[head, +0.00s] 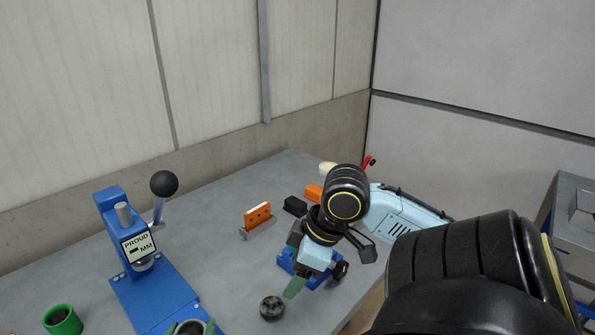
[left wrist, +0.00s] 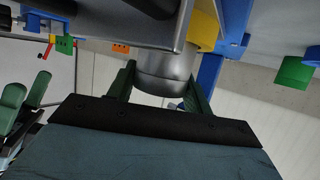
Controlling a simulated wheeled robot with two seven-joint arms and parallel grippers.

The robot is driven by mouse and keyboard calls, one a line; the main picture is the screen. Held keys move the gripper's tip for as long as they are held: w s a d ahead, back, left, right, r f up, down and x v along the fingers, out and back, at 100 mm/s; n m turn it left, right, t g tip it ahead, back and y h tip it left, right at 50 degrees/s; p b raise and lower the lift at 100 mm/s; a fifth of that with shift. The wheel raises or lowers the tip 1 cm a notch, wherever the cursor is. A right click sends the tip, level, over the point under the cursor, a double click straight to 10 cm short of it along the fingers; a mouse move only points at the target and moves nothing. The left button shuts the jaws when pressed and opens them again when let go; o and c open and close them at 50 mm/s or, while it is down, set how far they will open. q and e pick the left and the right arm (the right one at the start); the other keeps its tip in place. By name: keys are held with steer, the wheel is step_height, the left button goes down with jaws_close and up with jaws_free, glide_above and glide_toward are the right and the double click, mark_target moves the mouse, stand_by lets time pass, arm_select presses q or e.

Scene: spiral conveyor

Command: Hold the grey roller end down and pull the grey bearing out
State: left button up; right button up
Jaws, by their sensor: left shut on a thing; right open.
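The grey roller end (left wrist: 165,72) is a smooth grey cylinder between the green fingers of my left gripper (left wrist: 160,88), which is shut on it. In the head view, my left gripper is at the bottom edge, with the grey ring-shaped top of the roller end (head: 190,328) between green fingertips. My right gripper (head: 294,288) hangs to the right of it, over the table, apart from the roller end. Its green fingers also show open at the left of the left wrist view (left wrist: 26,95). I cannot pick out the grey bearing for certain.
A blue press (head: 122,225) with a black-knobbed lever stands left. A green cup (head: 63,320) is at lower left. A dark round part (head: 271,308) lies near my right gripper.

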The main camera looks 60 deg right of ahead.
arm_select(q)
steer(key=o, duration=1.4)
steer(key=v, duration=1.2)
steer(key=shift+r, duration=0.1)
steer(key=shift+s, duration=0.1)
arm_select(e)
steer(key=shift+s, duration=0.1)
